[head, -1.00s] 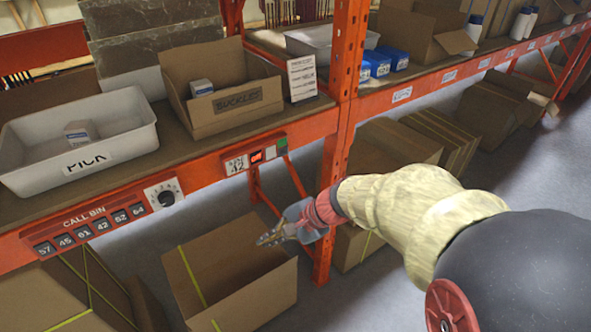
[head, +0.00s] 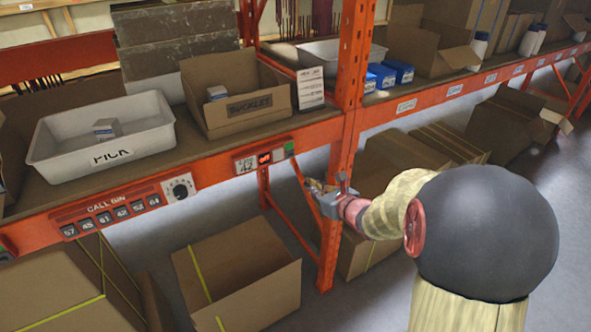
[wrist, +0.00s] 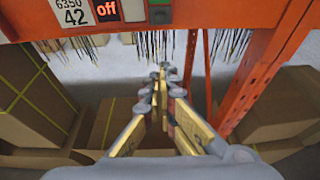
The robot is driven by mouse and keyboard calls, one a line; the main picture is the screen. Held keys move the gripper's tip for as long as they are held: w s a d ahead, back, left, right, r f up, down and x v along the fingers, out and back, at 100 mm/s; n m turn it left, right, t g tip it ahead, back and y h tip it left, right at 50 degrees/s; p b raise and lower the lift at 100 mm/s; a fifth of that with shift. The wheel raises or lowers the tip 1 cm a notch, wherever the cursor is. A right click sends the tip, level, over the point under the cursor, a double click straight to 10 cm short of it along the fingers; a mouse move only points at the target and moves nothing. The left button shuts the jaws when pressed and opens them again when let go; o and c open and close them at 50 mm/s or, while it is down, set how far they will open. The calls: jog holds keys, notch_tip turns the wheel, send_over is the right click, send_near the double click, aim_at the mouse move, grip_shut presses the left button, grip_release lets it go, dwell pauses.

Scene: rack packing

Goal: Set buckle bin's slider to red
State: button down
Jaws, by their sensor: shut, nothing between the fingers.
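The buckle bin (head: 236,112) is an open cardboard box with a small white box inside, on the shelf. On the orange rail below it are a "42" label (head: 245,164), a small red display (head: 264,158) and a slider (head: 289,149) with a green part. In the wrist view the display (wrist: 106,11) reads "off", and the slider (wrist: 159,12) is cut by the top edge. Whether its red part is covered I cannot tell. My gripper (head: 312,186) is shut and empty, below and right of the slider, apart from it. Its fingers (wrist: 160,80) point toward the space under the rail.
An orange upright (head: 342,130) stands close beside my gripper. A white PICK tray (head: 60,160), a dial (head: 180,188) and a call-bin panel (head: 110,207) are to the left. Open cardboard boxes (head: 250,290) stand below. Dark bristles (wrist: 75,45) hang under the rail.

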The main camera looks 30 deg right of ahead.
aim_at(291, 156)
dwell(0.3)
jog(key=w, duration=0.9)
jog(key=shift+w+a+r, duration=0.15)
jog(key=shift+a+r, duration=0.05)
jog(key=shift+r, duration=0.15)
notch_tip(291, 156, up, 4)
jog(key=shift+r+p, duration=0.1)
jog(key=shift+p, duration=0.75)
